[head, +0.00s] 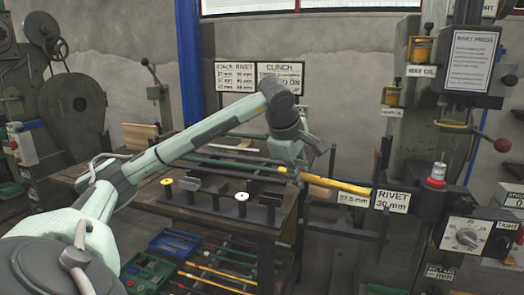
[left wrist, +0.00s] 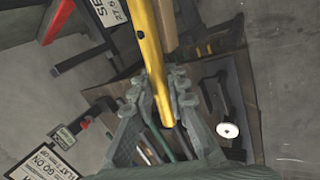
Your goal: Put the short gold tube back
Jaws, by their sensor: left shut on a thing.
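A gold tube (head: 335,185) is held near its left end by my left gripper (head: 294,172), above the right side of the workbench. The tube points right, toward the rivet press, and its far end is beside the "RIVET 30 mm" sign. In the left wrist view the tube (left wrist: 150,50) runs up between the two fingers of the left gripper (left wrist: 158,88), with a dark hole in its side. Its lower end shows just past the fingers. My right gripper is not in view.
A black rack (head: 218,210) with a yellow disc (head: 166,182) and a white disc (head: 242,196) stands on the workbench. A green tube (head: 230,163) lies behind it. Several tubes lie on the lower shelf, near a blue bin (head: 174,243). The rivet press (head: 455,150) stands at right.

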